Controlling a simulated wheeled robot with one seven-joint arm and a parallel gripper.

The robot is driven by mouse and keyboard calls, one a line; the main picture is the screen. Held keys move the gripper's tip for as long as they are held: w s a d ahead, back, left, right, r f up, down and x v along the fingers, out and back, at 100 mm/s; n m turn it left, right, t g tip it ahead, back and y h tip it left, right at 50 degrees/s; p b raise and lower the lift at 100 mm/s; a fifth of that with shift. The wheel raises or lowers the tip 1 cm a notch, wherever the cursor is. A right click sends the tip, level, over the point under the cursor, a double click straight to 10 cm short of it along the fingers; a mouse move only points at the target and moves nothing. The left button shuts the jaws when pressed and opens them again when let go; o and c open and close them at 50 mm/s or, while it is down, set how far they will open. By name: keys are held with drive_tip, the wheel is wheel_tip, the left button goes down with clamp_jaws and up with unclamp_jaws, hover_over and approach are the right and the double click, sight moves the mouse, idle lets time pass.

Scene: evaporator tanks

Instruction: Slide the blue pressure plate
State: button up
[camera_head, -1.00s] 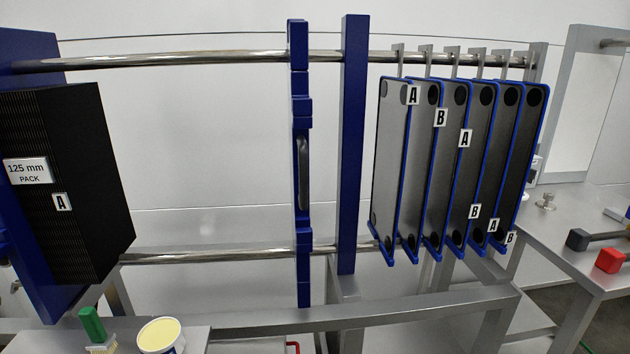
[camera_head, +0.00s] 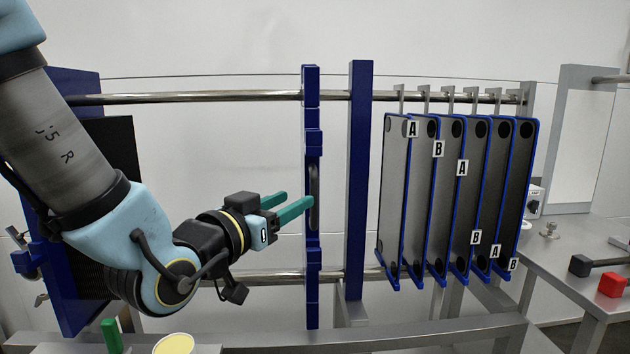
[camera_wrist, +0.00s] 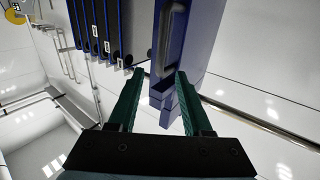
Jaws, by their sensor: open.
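The blue pressure plate (camera_head: 312,265) hangs edge-on between the upper and lower steel rails, left of a fixed blue upright. A grey bar handle (camera_head: 315,185) is on its face. In the wrist view the plate (camera_wrist: 203,40) is at upper right, with its handle (camera_wrist: 174,38) ahead of my fingers. My gripper (camera_head: 296,199) comes from the left with green fingers spread and empty. In the head view one fingertip overlaps the plate near the handle. In the wrist view the handle's near end lies between the finger lines, just beyond the tips (camera_wrist: 160,72). I cannot tell whether they touch.
The blue upright (camera_head: 357,180) stands close to the plate's right. Several blue-edged plates (camera_head: 395,200) lettered A and B hang farther right. My arm partly hides the black pack (camera_head: 124,140) at left. The rails are clear between pack and plate.

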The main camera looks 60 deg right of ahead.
sight(311, 190)
drive_tip(key=d, duration=0.3)
drive_tip(key=d+p, duration=0.1)
drive_tip(key=d, duration=0.1)
drive_tip(key=d+p, duration=0.1)
drive_tip(key=d, duration=0.2)
drive_tip(key=shift+w+d, duration=0.25)
drive_tip(key=shift+d, duration=0.1)
clamp_jaws()
idle(1.0)
